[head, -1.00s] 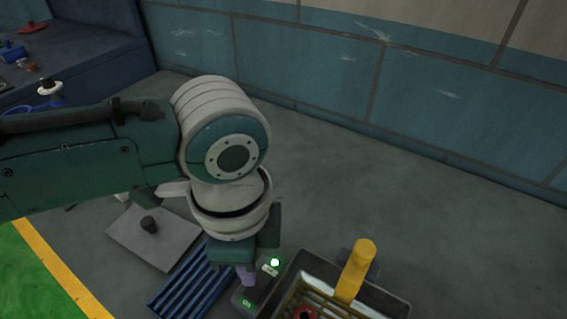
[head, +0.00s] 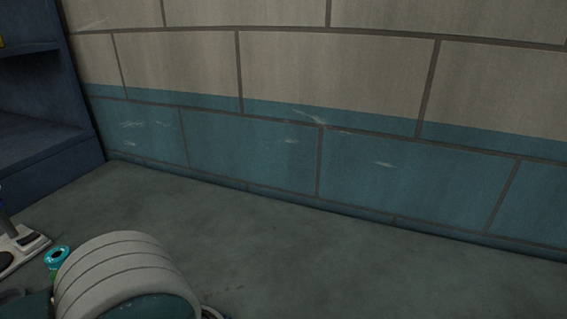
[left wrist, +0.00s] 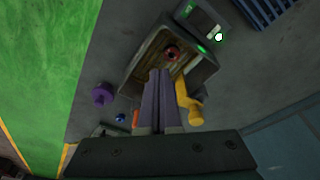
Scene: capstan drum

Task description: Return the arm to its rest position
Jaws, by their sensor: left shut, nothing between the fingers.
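My left gripper (left wrist: 160,73) shows in the left wrist view with its two purple fingers together and nothing between them. It points over the dark tray (left wrist: 211,66), which has a grating inside. I cannot tell how high above the tray the fingertips are. A small red ring-shaped piece (left wrist: 172,52) lies in the tray, beyond the fingertips. A yellow handle (left wrist: 186,98) is at the tray's right side, apart from the fingers in the picture. My right gripper is in neither view.
A control box (left wrist: 206,20) with a lit lamp stands beyond the tray, near a blue slatted grate (left wrist: 264,8). A purple knob-like piece (left wrist: 103,94) is left of the tray. A blue shelf (head: 40,150) stands at left by the wall (head: 330,160). The grey floor (head: 330,265) there is clear.

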